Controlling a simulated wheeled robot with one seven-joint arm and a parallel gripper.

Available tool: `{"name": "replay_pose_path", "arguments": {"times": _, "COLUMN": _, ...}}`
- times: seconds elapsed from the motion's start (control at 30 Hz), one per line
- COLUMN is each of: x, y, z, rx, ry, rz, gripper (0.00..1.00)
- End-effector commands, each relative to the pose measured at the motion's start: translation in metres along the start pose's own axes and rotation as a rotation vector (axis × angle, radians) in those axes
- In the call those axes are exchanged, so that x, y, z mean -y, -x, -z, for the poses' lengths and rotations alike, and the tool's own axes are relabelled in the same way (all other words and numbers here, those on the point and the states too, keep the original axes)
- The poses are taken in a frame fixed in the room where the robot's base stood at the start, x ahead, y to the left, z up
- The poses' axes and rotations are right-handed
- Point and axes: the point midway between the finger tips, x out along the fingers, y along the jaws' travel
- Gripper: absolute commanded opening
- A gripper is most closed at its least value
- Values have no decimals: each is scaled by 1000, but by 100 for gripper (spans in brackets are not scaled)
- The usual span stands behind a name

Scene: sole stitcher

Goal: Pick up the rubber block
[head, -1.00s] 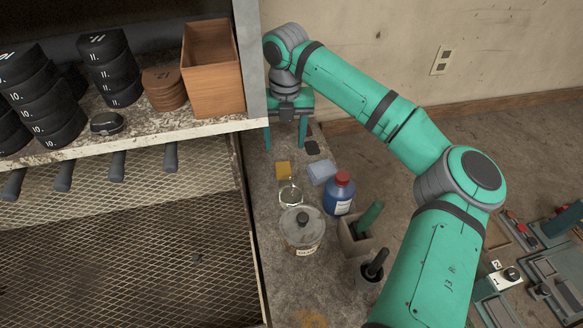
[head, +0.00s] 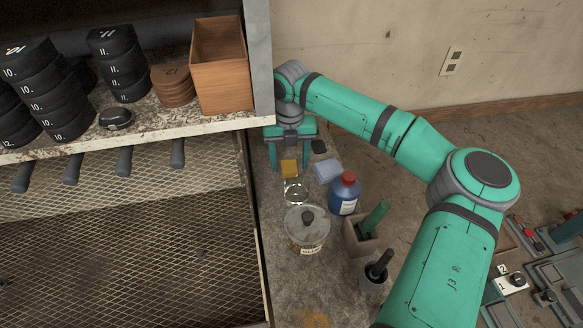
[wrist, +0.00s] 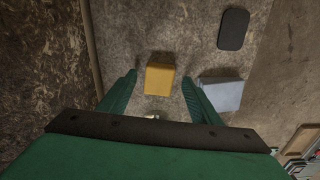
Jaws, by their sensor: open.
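A small yellow-orange block (head: 289,168), which I take to be the rubber block, lies on the narrow worktop at the back. It shows clearly in the wrist view (wrist: 160,74). My gripper (head: 290,160) is open above the worktop, pointing down, with its two green fingers apart. In the wrist view the block appears between the fingertips, nearer the left one. I see no contact, and the height gap cannot be told.
A pale blue-grey block (wrist: 221,93) lies close to the right finger, with a dark flat pad (wrist: 233,29) beyond. A glass dish (head: 295,191), a blue bottle (head: 344,197) and a lidded jar (head: 307,232) stand nearer. The shelf post (head: 258,60) is close on the left.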

Motion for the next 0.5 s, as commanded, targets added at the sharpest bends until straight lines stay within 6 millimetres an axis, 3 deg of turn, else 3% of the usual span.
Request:
{"name": "replay_pose_path", "arguments": {"times": 0.03, "x": -1, "y": 0, "z": 0, "rx": 0, "ry": 1, "rz": 0, "gripper": 55}}
{"name": "replay_pose_path", "arguments": {"times": 0.2, "x": -1, "y": 0, "z": 0, "rx": 0, "ry": 2, "rz": 0, "gripper": 15}}
{"name": "replay_pose_path", "arguments": {"times": 0.5, "x": -4, "y": 0, "z": 0, "rx": 0, "ry": 6, "rz": 0, "gripper": 13}}
